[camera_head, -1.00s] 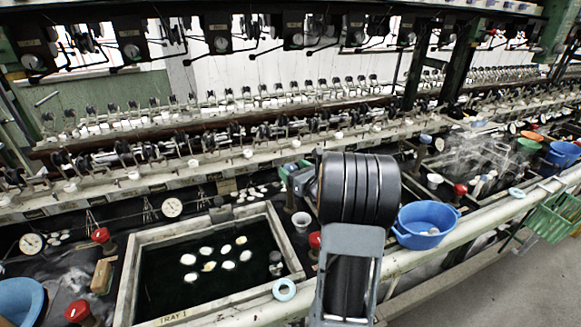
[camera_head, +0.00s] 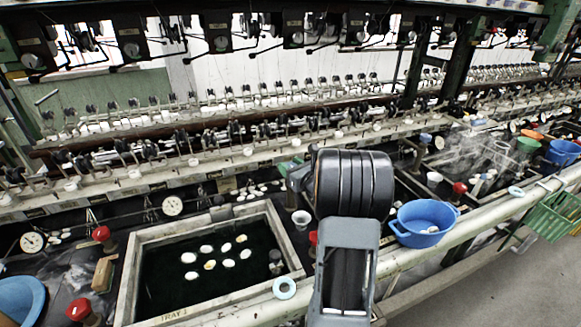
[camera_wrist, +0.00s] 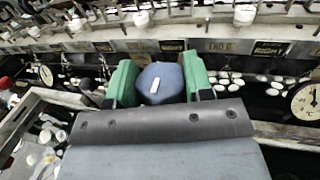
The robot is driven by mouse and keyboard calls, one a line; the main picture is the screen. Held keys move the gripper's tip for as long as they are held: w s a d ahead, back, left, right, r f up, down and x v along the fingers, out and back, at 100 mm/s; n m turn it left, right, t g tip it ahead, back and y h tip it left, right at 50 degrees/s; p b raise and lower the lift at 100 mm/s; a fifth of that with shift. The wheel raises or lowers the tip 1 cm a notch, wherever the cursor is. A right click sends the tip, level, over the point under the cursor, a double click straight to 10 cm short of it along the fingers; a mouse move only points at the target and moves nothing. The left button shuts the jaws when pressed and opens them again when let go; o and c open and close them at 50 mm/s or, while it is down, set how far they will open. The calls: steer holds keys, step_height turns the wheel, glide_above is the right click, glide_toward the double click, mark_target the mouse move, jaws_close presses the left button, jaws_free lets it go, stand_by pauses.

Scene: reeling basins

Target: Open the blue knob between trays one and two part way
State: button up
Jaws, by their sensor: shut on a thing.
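The blue knob (camera_wrist: 160,88) sits in the middle of the wrist view, with a short white mark on its top that lies slightly aslant. My gripper (camera_wrist: 160,78) has its green fingers on the left and right sides of the knob, shut on it. In the head view my own arm hides the knob and most of the gripper. Tray one (camera_head: 180,313), a wooden-framed basin of dark water with several white cocoons, lies left of my arm. Tray two is mostly hidden behind my arm in the head view.
Red knobs (camera_head: 101,233) stand by the left tray. A blue bowl (camera_head: 425,222) sits right of my arm and a pale blue ring (camera_head: 284,288) lies on the front edge. A dial gauge (camera_wrist: 306,103) is right of the gripper. Reeling machinery runs along the back.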

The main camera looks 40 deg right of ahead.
steer(key=shift+c, duration=0.6)
steer(key=shift+n+y, duration=0.3)
steer(key=shift+y, duration=0.2)
steer(key=n+y, duration=0.2)
steer(key=y, duration=0.1)
steer(key=shift+d+g+y, duration=0.1)
steer(key=shift+g+y, duration=0.2)
steer(key=shift+n+g+y+p, duration=0.35)
steer(key=shift+n+g+y, duration=0.5)
steer(key=shift+n+y, duration=0.65)
steer(key=shift+n+g+y+p, duration=0.35)
steer(key=shift+n+g+y, duration=0.65)
steer(key=shift+y, duration=0.9)
steer(key=o, duration=0.9)
